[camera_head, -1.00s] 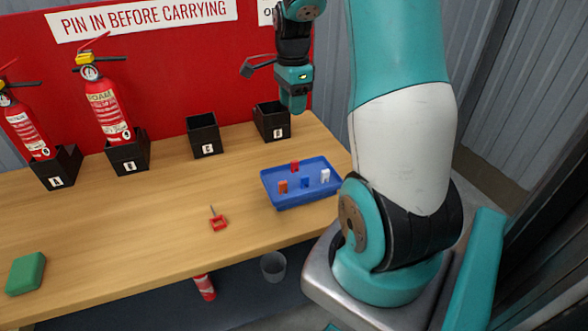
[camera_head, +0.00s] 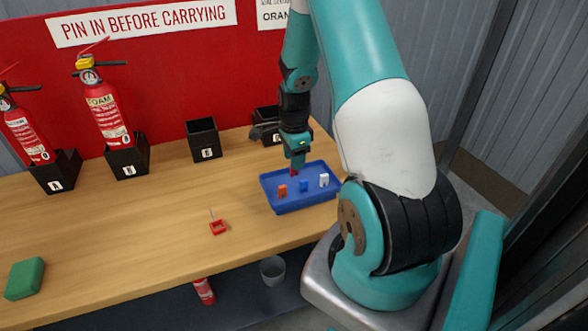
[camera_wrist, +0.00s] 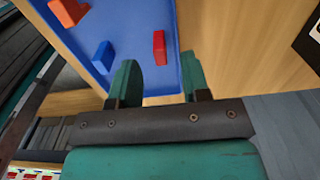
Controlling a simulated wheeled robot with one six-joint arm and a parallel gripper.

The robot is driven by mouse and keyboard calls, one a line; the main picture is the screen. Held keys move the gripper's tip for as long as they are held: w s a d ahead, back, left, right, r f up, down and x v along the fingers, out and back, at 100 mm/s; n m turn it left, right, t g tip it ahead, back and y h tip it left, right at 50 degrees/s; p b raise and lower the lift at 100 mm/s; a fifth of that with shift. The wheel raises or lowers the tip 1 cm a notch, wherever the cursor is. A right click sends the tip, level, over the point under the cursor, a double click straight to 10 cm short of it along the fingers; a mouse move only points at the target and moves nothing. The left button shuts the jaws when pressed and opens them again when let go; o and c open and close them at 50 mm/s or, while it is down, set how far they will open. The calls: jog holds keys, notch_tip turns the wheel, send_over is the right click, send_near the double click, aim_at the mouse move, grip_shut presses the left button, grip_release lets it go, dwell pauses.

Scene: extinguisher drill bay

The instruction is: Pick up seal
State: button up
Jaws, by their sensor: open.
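A blue tray (camera_head: 290,206) on the wooden table holds an orange seal (camera_head: 283,190), a blue seal (camera_head: 304,186), a white seal (camera_head: 324,180) and a red seal (camera_head: 294,172). My gripper (camera_head: 296,163) hangs over the tray's back part, close to the red seal and partly hiding it. In the wrist view, the open fingers (camera_wrist: 161,74) are empty. The red seal (camera_wrist: 159,47) lies ahead of the gap between them. The blue seal (camera_wrist: 103,57) and the orange seal (camera_wrist: 68,12) are off to the left. The white seal is not visible there.
Two red extinguishers (camera_head: 108,114) stand in black holders at the back left. An empty black holder (camera_head: 204,140) stands behind, another is partly hidden by my arm. A red pin piece (camera_head: 217,228) and green block (camera_head: 26,278) lie on the table. A grey bin (camera_head: 272,270) is below.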

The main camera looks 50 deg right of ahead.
notch_tip(320, 180, down, 2)
jog(key=shift+f, duration=0.15)
grip_shut()
dwell(0.4)
notch_tip(320, 180, up, 20)
dwell(0.3)
